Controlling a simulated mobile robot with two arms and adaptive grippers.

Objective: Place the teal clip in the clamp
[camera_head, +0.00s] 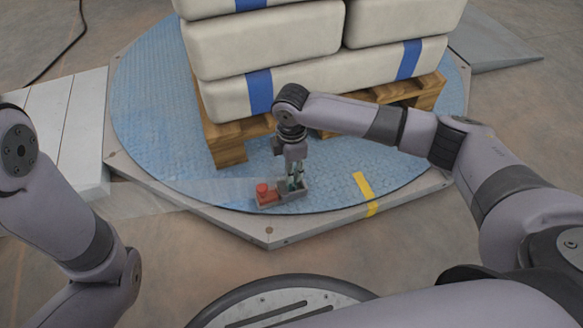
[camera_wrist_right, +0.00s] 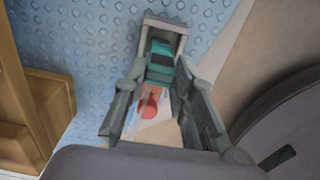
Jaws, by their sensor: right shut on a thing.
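The teal clip (camera_wrist_right: 160,62) lies between the fingertips of my right gripper (camera_wrist_right: 158,72) in the wrist view, and the gripper is shut on it. The grey clamp (camera_wrist_right: 165,25) frames the far end of the clip, which appears to be within its opening; how deep it sits I cannot tell. In the head view my right gripper (camera_head: 293,180) points down at the clamp (camera_head: 290,196), which lies on the near edge of the blue turntable. The clip shows there only as a small teal spot. My left arm is at the left; its gripper is out of view.
A red knob (camera_head: 263,191) stands on the clamp's left end. The blue turntable (camera_head: 150,110) carries a wooden pallet (camera_head: 228,145) of white sacks (camera_head: 262,45) just behind my right gripper. A yellow stripe (camera_head: 363,186) marks its near edge.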

